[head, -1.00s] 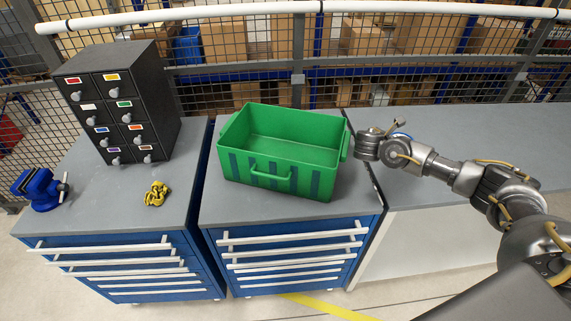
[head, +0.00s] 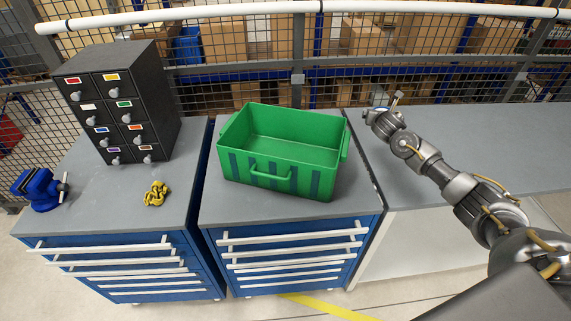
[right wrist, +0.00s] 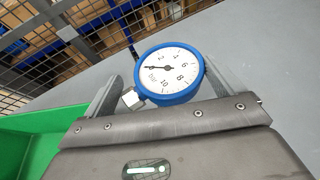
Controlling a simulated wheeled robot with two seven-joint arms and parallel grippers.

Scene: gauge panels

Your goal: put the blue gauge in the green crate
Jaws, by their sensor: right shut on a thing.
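The blue gauge (right wrist: 170,72), with a white round dial, sits between the two fingers of my right gripper (right wrist: 158,82) in the right wrist view. The gripper is shut on it. In the head view my right gripper (head: 379,116) is just right of the green crate (head: 268,182), near its back right corner; the gauge is mostly hidden there. The crate stands open and looks empty on the middle cabinet. Part of it also shows at the left edge of the right wrist view (right wrist: 24,152). My left gripper is not in view.
A black drawer unit (head: 150,85), a blue vise (head: 38,187) and a yellow chain (head: 156,193) are on the left cabinet (head: 105,215). The grey bench (head: 480,145) on the right is bare apart from my arm over it. A mesh fence (head: 240,85) runs behind.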

